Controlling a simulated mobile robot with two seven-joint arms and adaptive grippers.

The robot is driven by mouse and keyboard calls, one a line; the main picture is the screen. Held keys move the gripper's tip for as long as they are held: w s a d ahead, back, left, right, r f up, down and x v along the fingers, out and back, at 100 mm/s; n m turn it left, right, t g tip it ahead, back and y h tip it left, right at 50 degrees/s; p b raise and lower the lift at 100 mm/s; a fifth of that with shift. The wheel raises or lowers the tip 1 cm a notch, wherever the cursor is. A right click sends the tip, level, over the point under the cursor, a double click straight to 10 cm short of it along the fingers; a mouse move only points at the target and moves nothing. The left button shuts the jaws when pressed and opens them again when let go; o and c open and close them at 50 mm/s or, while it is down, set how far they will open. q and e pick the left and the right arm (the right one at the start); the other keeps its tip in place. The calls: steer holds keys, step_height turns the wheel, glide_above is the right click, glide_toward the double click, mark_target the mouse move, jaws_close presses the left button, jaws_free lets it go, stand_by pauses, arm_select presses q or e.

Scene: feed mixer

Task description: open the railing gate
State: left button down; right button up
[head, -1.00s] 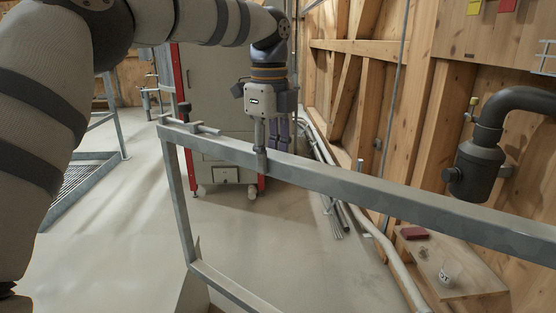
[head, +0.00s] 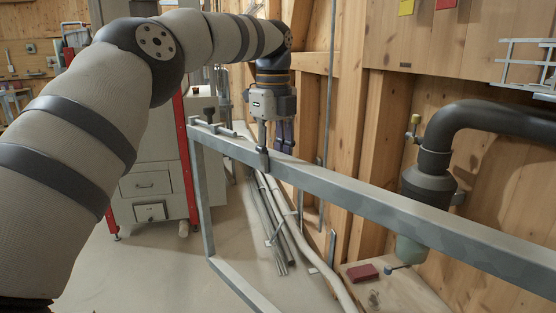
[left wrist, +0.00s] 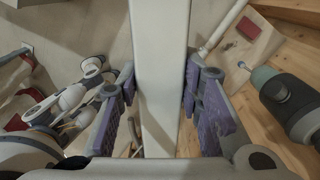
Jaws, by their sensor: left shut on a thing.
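The grey metal railing gate (head: 345,186) runs from the middle of the head view to the lower right, with an upright post at its left end. A latch bar (head: 214,129) sits on top near that end. My left gripper (head: 263,158) points down and is shut on the gate's top rail. In the left wrist view the rail (left wrist: 160,75) passes between the purple-padded fingers (left wrist: 160,98), one on each side. The hinge side of the gate is out of view. My right gripper does not show.
A light cabinet with red edges (head: 150,185) stands behind at left. Pipes (head: 275,225) lie along the wooden wall. A dark elbow pipe (head: 432,150) comes out at right, above a wooden ledge with a red block (head: 362,272).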

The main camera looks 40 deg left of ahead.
arm_select(q)
steer(key=shift+w+d, duration=0.15)
steer(key=shift+w, duration=0.8)
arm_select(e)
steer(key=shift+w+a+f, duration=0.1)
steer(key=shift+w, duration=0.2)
arm_select(q)
steer(key=c, duration=1.1)
jaws_free()
steer(key=shift+s, duration=0.1)
